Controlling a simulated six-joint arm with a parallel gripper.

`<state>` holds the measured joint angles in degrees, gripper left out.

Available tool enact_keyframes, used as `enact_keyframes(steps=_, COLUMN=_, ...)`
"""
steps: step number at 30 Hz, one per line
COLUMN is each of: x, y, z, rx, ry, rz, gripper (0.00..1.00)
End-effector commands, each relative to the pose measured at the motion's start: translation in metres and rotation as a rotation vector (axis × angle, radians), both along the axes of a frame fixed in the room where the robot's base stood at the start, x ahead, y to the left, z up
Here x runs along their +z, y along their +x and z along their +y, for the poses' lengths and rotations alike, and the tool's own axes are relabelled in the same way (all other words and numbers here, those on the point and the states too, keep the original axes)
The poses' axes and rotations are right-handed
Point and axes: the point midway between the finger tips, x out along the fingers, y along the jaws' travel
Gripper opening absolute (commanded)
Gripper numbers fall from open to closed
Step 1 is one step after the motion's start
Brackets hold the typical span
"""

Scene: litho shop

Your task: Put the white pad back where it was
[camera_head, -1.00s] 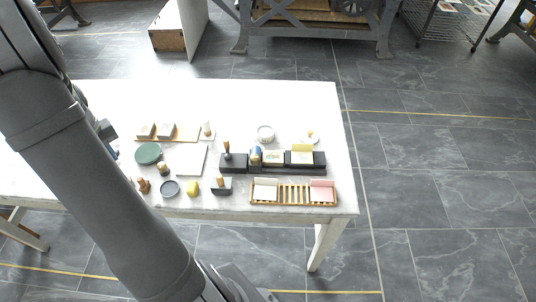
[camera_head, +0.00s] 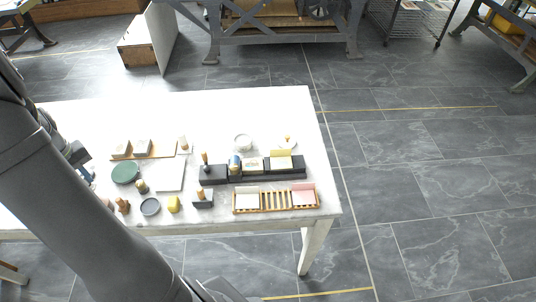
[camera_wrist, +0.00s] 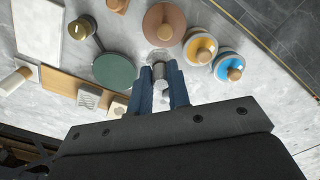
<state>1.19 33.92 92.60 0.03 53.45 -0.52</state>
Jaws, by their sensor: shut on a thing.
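In the wrist view my gripper (camera_wrist: 163,78) is shut on a pale grey, roughly cylindrical thing (camera_wrist: 160,86). I cannot tell from its visible part whether this is the white pad. It is held above the table near the green disc (camera_wrist: 114,70). In the head view my gripper (camera_head: 82,157) shows only partly at the table's left, behind my arm, and what it holds is hidden. A white pad-like block (camera_head: 247,198) lies in the left end of a slatted wooden rack (camera_head: 274,208), with a pink one (camera_head: 303,196) at the right end.
A flat white slab (camera_head: 170,176) lies right of the green disc. A wooden board (camera_head: 156,149) bears small blocks. A black stand (camera_head: 290,172) holds several items. Brown (camera_wrist: 164,25), yellow (camera_wrist: 200,48) and blue (camera_wrist: 228,66) knobbed discs sit near my gripper. The table's back area is bare.

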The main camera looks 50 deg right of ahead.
Motion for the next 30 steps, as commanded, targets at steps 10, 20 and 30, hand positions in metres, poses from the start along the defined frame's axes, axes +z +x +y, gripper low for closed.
enact_keyframes(steps=10, x=0.005, y=-0.010, z=-0.121, rx=-0.151, ry=0.001, rz=0.001, gripper=0.00)
enact_keyframes(steps=20, x=0.012, y=-0.054, z=-0.252, rx=-0.315, ry=0.003, rz=0.000, gripper=0.00)
enact_keyframes(steps=30, x=0.019, y=-0.136, z=-0.370, rx=-0.482, ry=0.005, rz=-0.002, gripper=0.00)
